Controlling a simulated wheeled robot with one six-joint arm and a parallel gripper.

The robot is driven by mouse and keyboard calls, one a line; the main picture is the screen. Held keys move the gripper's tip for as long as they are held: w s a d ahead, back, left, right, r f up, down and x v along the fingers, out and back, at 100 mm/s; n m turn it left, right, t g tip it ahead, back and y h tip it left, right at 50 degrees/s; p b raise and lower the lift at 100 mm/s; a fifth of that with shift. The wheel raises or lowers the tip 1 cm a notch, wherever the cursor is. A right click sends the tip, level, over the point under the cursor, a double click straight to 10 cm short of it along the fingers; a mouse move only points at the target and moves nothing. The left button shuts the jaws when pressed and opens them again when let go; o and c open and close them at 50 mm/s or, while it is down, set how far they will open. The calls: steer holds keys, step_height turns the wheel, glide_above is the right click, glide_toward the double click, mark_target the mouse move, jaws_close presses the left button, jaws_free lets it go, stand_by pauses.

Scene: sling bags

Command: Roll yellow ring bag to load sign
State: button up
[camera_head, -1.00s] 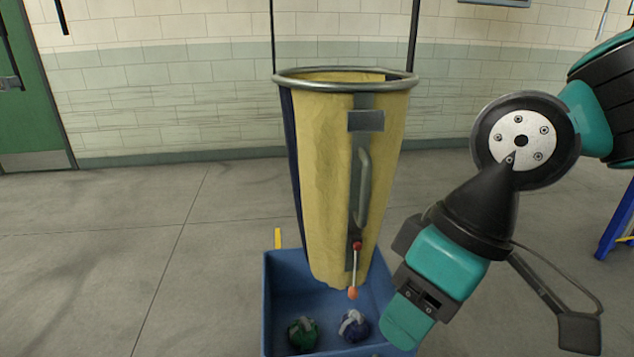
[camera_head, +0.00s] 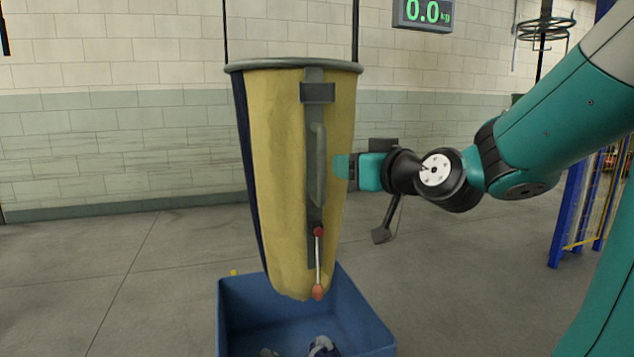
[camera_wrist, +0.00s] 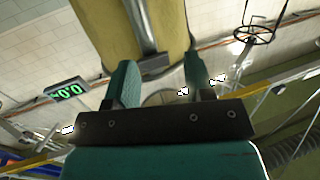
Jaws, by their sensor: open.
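The yellow ring bag (camera_head: 275,170) hangs upright from two dark straps by a grey metal ring (camera_head: 293,66). A grey vertical handle (camera_head: 317,165) is on its front, with a red-knobbed pull (camera_head: 318,262) below. The bag's lower end hangs over a blue bin (camera_head: 362,315). My gripper (camera_head: 342,166) is beside the handle, to its right; I cannot tell whether it touches. In the wrist view my gripper (camera_wrist: 160,85) is open, with the yellow bag (camera_wrist: 125,35) beyond its fingers. The load sign (camera_head: 424,13), reading 0.0 kg, is on the wall at upper right.
The blue bin holds a dark blue and grey item (camera_head: 322,347). A blue frame (camera_head: 575,205) stands at the right, and a dark ring rack (camera_head: 545,28) is behind it. The floor left of the bin is clear.

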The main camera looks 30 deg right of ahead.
mark_target(324, 147)
steer(key=shift+m+t+h, duration=0.4)
steer(key=shift+h, duration=0.2)
steer(key=w+d+p, duration=0.1)
steer(key=w+p, duration=0.4)
steer(key=w+d+p, duration=0.1)
steer(key=w+p, duration=0.4)
steer(key=p, duration=0.1)
steer(key=w+d+r+p, duration=0.1)
steer(key=w+p, duration=0.4)
steer(key=p, duration=0.1)
steer(key=shift+d, duration=0.25)
steer(key=shift+w+d+f+p, duration=0.1)
steer(key=shift+w+f+p, duration=0.1)
steer(key=shift+w+p, duration=0.3)
steer(key=shift+w+f+p, duration=0.15)
steer(key=shift+w+p, duration=0.25)
steer(key=shift+w, duration=0.1)
jaws_close()
